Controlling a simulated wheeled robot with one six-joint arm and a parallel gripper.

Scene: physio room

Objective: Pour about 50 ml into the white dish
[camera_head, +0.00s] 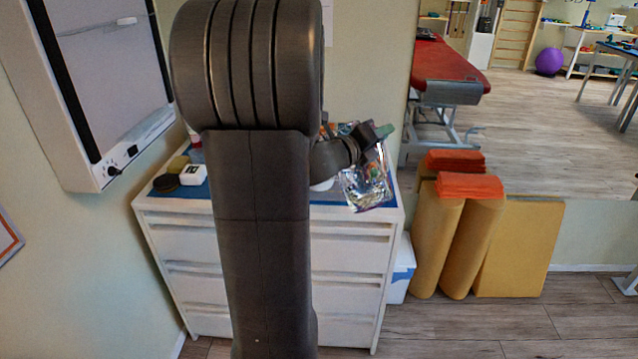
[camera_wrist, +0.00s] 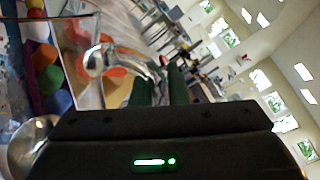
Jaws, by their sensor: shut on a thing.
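My gripper (camera_head: 372,142) is at the right of the head view, past my dark arm, above the right part of the white cabinet's top.
The white drawer cabinet (camera_head: 355,283) has a blue top. A white box (camera_head: 193,174) and a dark round thing (camera_head: 166,183) stand at its left. A silvery round thing (camera_wrist: 30,142) and several coloured round things (camera_wrist: 47,78) show in the wrist view. Yellow rolls (camera_head: 437,245) stand right.

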